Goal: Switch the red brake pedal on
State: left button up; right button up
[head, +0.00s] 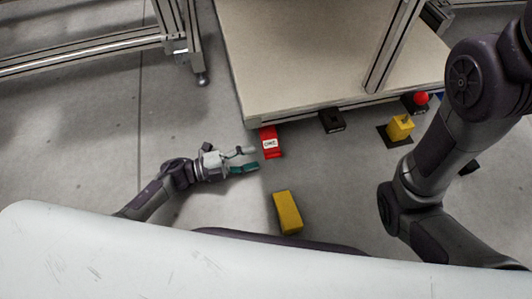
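The red brake pedal (270,143) is a small red block with a white label. It sits on the grey floor at the front edge of the workbench. My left gripper (251,160) is low over the floor just left of the pedal, its fingers pointing toward it. The fingers are spread with a gap between them and nothing in it. A small space seems to lie between the fingertips and the pedal, though contact is hard to judge from above. My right arm comes down on the right side, but its gripper is not visible.
The workbench (300,60) with a metal frame stands behind the pedal. A yellow block (288,212) lies on the floor in front. A dark pedal (332,121), a yellow device (400,127) and a red button (421,98) are to the right. Open floor lies left.

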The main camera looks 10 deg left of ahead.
pick_arm(q)
jog(key=v, duration=0.6)
jog(key=shift+r, duration=0.1)
jog(key=shift+d, duration=0.1)
